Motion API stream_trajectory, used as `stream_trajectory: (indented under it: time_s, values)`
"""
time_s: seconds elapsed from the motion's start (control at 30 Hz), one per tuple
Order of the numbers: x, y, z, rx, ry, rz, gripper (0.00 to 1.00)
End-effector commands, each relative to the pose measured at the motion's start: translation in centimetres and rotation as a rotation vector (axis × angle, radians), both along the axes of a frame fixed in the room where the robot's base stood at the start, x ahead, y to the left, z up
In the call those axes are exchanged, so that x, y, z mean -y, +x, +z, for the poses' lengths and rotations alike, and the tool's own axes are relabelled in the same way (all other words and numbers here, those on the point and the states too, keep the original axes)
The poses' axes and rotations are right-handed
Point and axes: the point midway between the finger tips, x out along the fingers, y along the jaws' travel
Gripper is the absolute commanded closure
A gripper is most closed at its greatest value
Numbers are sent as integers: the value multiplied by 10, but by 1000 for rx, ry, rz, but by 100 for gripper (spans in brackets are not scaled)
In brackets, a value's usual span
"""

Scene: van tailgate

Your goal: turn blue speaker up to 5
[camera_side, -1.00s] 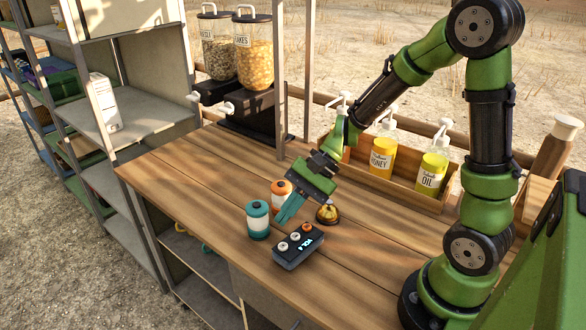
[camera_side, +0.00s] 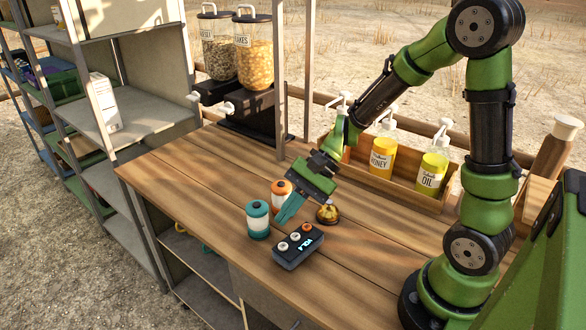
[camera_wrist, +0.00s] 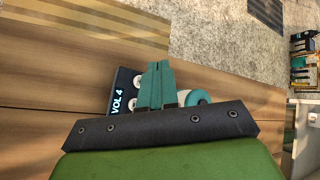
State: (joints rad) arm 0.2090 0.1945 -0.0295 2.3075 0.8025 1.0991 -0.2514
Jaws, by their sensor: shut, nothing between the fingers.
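A blue-teal speaker (camera_side: 258,221) with white bands stands upright on the wooden counter, with a similar orange speaker (camera_side: 281,194) behind it. In front of them lies a dark control box (camera_side: 298,248) with several round knob-like buttons and a lit display. The box is partly hidden by my fingers in the wrist view (camera_wrist: 122,87), where its display reads VOL 4. My gripper (camera_side: 281,221) has teal fingers, shut together and empty. It points down beside the blue speaker, above and behind the box. In the wrist view the fingertips (camera_wrist: 158,68) overlap the button area; contact cannot be told.
A small amber-topped dome (camera_side: 327,213) sits just right of my fingers. A wooden tray (camera_side: 398,186) with pump bottles is at the back right. Cereal dispensers (camera_side: 240,60) stand at the back left. The counter's left part (camera_side: 190,170) is clear.

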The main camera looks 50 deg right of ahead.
Motion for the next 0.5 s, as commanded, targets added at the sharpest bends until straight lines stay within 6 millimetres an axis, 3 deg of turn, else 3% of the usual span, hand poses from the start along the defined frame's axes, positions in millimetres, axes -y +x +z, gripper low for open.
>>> stream_trajectory:
  time_s: [0.23, 0.5]
  values:
    - [0, 1, 36, 6, 0, 0, 100]
    - [0, 0, 38, 0, 0, 0, 100]
